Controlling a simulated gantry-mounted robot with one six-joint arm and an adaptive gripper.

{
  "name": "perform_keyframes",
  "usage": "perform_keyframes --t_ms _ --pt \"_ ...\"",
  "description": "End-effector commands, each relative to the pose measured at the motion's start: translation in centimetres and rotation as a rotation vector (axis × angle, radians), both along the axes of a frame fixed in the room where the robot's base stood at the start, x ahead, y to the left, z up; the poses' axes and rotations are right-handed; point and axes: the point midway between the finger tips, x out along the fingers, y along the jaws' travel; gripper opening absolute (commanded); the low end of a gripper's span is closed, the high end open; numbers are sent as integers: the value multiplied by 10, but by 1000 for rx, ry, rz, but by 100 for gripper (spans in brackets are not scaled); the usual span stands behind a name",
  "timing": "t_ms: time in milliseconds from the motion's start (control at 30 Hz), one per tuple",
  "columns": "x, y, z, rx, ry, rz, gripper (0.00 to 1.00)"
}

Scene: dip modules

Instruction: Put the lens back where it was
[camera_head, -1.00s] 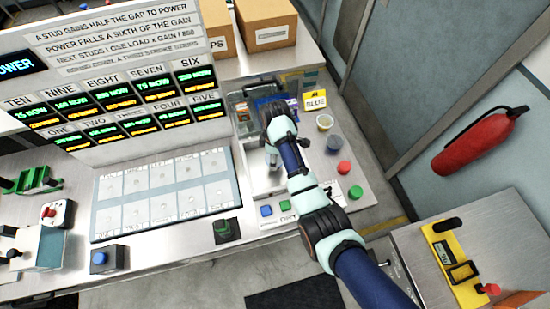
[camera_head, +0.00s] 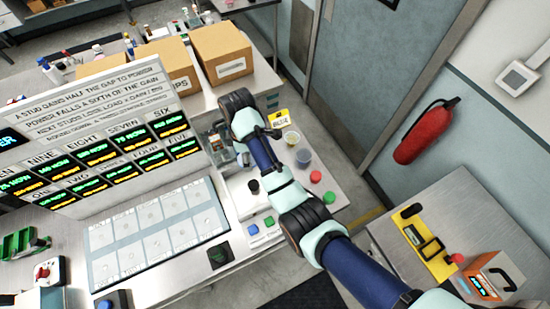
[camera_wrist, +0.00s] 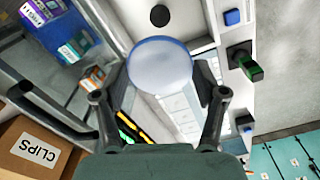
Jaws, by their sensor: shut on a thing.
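The lens (camera_wrist: 160,65) is a pale, round disc with a blue rim in the wrist view. My gripper (camera_wrist: 158,84) has a finger on either side of it and is shut on it, holding it above the bench. In the head view my arm reaches over the bench beside the display board, and the lens cannot be made out there. A black round knob (camera_head: 253,186) stands on a white block to the right of the board. It also shows just beyond the lens in the wrist view (camera_wrist: 161,15).
Cardboard boxes (camera_head: 221,55) stand behind my arm; one marked CLIPS (camera_wrist: 35,152) is close in the wrist view. The display board (camera_head: 95,150) stands left. A pale panel (camera_head: 158,232) lies in front of it. Coloured buttons and cups (camera_head: 291,139) are at the right.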

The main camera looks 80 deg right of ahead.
Motion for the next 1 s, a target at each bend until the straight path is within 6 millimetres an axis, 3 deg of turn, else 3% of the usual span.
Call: perform_keyframes --t_ms 167,267,367,500,700,833,1000 --pt "-7 -5 -1 0 0 -22 43" --pt "-28 -18 -3 -1 1 -93 43" --pt "-64 -39 -6 -4 1 -212 43" --pt "-133 -69 -12 -9 1 -428 43" --pt "-218 -90 -18 -15 3 -693 43" --pt "-243 -94 -20 -17 2 -772 43" --pt "-248 -94 -24 -18 3 -789 43"
